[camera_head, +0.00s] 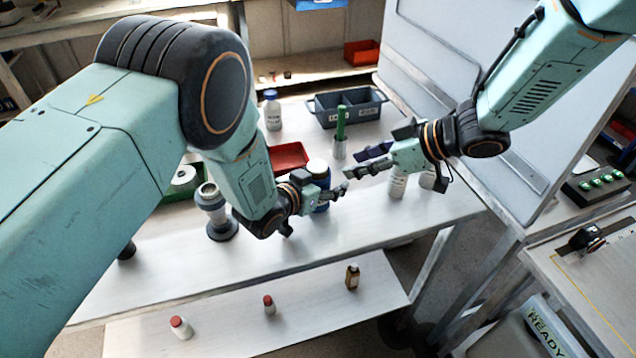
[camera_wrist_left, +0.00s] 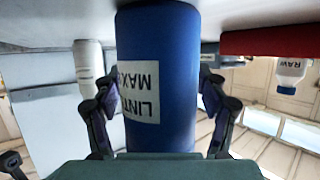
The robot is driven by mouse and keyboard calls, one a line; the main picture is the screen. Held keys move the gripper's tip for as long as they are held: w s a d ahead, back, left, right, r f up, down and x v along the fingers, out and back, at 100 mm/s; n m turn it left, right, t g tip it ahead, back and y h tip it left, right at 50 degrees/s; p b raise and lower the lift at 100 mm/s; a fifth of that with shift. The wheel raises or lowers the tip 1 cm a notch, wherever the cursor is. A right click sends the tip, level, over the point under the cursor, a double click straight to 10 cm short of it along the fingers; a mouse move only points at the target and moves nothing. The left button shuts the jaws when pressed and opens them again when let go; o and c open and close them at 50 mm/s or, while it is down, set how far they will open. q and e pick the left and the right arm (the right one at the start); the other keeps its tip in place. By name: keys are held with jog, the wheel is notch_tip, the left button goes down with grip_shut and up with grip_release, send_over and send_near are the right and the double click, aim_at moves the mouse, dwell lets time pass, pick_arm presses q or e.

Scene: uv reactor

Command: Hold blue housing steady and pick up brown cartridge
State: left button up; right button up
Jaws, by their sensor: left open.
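The blue housing (camera_head: 320,182) stands upright on the bench, partly hidden by my left gripper (camera_head: 338,192) in the head view. In the left wrist view the blue housing (camera_wrist_left: 177,60) fills the middle, upside down, with a white label. My left gripper's fingers (camera_wrist_left: 160,95) are open, one on each side of it; I cannot tell whether they touch it. My right gripper (camera_head: 355,163) is open and empty, above the bench to the right of the housing. I cannot make out a brown cartridge for certain; a small brown bottle (camera_head: 352,277) stands on the front shelf.
A red tray (camera_head: 289,156), a grey divided bin (camera_head: 347,108) and a grey-capped pump-like part (camera_head: 213,205) are nearby.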

pick_arm(q)
jog(key=shift+w+d+f, duration=0.15)
jog(key=shift+w+d, duration=0.05)
jog(key=shift+c, duration=0.2)
jog(key=shift+c, duration=0.7)
jog(key=c, duration=1.2)
grip_shut()
